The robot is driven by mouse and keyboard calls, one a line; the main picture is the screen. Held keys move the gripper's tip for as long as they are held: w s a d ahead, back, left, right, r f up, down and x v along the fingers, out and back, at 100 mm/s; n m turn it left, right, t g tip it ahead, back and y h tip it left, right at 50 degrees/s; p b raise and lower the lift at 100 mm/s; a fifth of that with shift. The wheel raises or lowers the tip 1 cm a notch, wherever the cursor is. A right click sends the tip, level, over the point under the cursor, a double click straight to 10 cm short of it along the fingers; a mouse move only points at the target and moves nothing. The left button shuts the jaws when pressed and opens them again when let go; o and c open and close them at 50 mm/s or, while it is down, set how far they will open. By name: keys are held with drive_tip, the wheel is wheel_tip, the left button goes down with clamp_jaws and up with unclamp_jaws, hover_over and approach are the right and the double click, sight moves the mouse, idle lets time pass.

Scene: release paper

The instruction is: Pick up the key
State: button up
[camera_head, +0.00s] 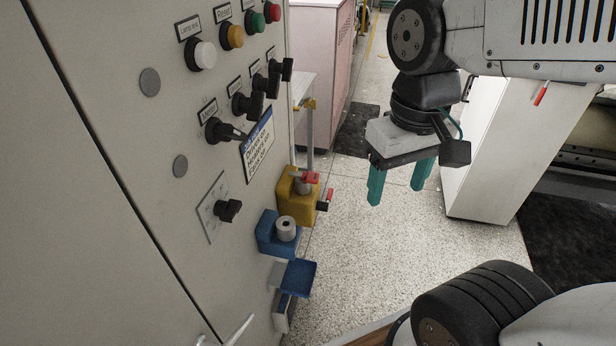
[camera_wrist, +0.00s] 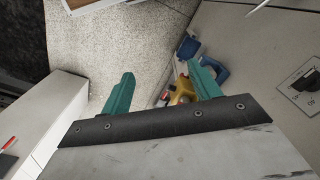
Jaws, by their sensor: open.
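I cannot make out a clear key shape in either view. A yellow block (camera_head: 297,207) on the cabinet side carries a small red piece (camera_head: 306,177) on top, and a red and black piece (camera_head: 325,199) sticks out at its right; I cannot tell if either is the key. The yellow block also shows in the wrist view (camera_wrist: 182,91), partly hidden by a finger. My gripper (camera_head: 397,193) points down with its teal fingers apart and empty, in the air to the right of the block. It also shows in the wrist view (camera_wrist: 159,73).
The control cabinet (camera_head: 110,190) with buttons and knobs fills the left. A blue holder with a grey roll (camera_head: 286,228) and a blue tray (camera_head: 297,277) sit below the yellow block. A white cabinet (camera_head: 480,170) stands at right. Speckled floor (camera_head: 380,260) lies open between.

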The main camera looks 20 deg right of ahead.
drive_tip(key=w+f+n+g, duration=0.25)
drive_tip(key=w+f, duration=0.25)
drive_tip(key=w, duration=0.5)
drive_tip(key=n+t, duration=0.2)
drive_tip(key=n, duration=0.6)
hover_over(317, 177)
drive_tip(key=shift+m, duration=0.25)
drive_tip(key=f, duration=0.7)
drive_tip(key=shift+s+a, duration=0.2)
drive_tip(key=shift+s, duration=0.1)
drive_tip(key=shift+w+r+n+t, duration=0.2)
drive_tip(key=shift+w+n+t, duration=0.05)
drive_tip(key=shift+n+t, duration=0.15)
drive_tip(key=shift+w+f, duration=0.1)
drive_tip(key=shift+n, duration=0.3)
drive_tip(key=f, duration=0.7)
drive_tip(key=shift+d+f, duration=0.25)
drive_tip(key=shift+f, duration=0.1)
drive_tip(key=c, duration=1.1)
